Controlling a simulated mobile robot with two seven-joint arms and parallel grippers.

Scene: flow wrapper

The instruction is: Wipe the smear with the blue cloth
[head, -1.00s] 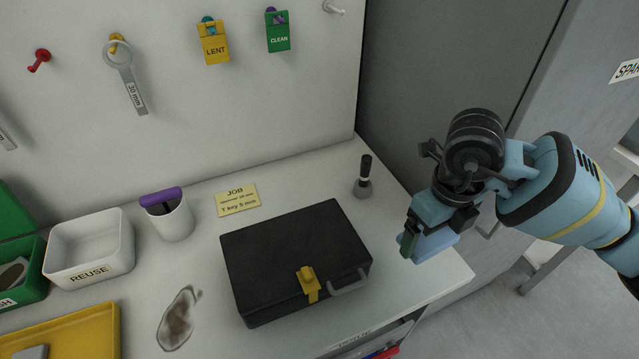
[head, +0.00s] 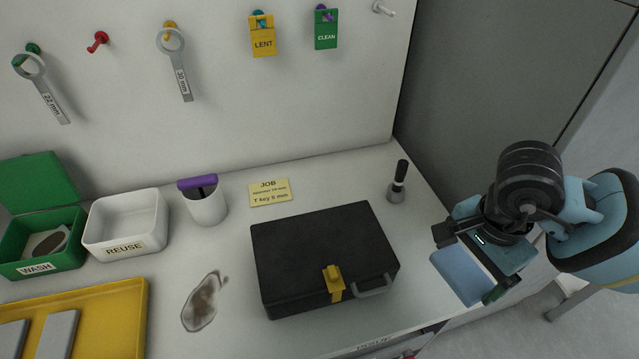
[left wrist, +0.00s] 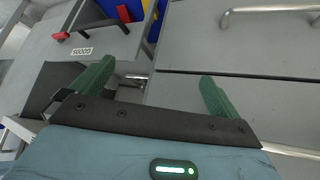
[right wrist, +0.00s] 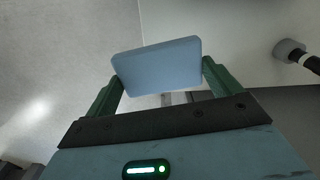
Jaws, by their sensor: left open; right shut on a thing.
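A brown-grey smear (head: 201,303) lies on the white bench top, left of the black case.
A black case (head: 325,255) with a yellow latch stands between the smear and my right gripper. A grey-black tool (head: 397,185) stands upright behind it.

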